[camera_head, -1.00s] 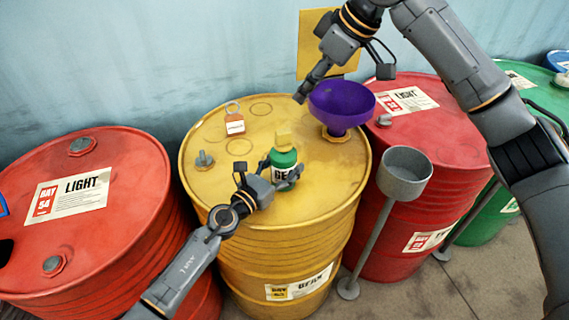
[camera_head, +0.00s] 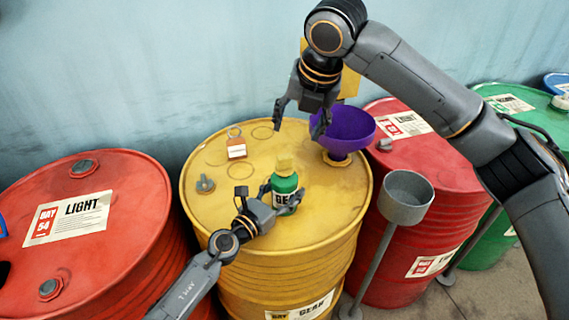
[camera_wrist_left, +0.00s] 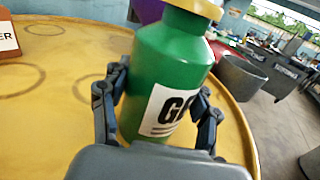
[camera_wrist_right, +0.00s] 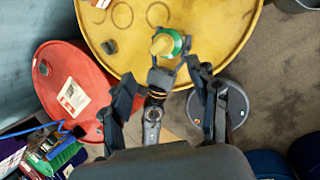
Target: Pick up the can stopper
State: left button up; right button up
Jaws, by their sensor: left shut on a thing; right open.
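The can stopper is a yellow cap (camera_head: 284,163) on top of the green can (camera_head: 284,190); it also shows in the right wrist view (camera_wrist_right: 161,44). The can is upright above the yellow drum's top; whether it touches the drum is hidden. My left gripper (camera_head: 284,203) is shut around the can's body, as the left wrist view (camera_wrist_left: 164,95) shows. My right gripper (camera_head: 297,127) is open and empty, fingers pointing down, above and behind the stopper and just left of the purple funnel. In the left wrist view, the stopper (camera_wrist_left: 195,8) is cut by the top edge.
The purple funnel (camera_head: 345,128) stands on the yellow drum (camera_head: 225,215), close beside my right gripper. A grey cup-topped stand (camera_head: 407,200) is at front right. Red drums flank the yellow one.

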aim_at(285, 158)
jog(key=f+n, duration=0.1)
jog(key=f, duration=0.1)
jog(key=w+a+f+n, duration=0.1)
jog(key=f+n, duration=0.1)
jog(key=w+f+n, duration=0.1)
jog(key=f+n, duration=0.1)
jog(key=shift+a+f+h, duration=0.2)
jog(key=shift+f+h, duration=0.1)
jog(key=shift+t, duration=0.3)
jog(key=shift+s+a+x, duration=0.15)
jog(key=shift+x, duration=1.2)
jog(key=shift+s+a+x, duration=0.1)
jog(key=shift+a+x, duration=0.05)
jog(key=shift+x, duration=1.2)
jog(key=c, duration=0.9)
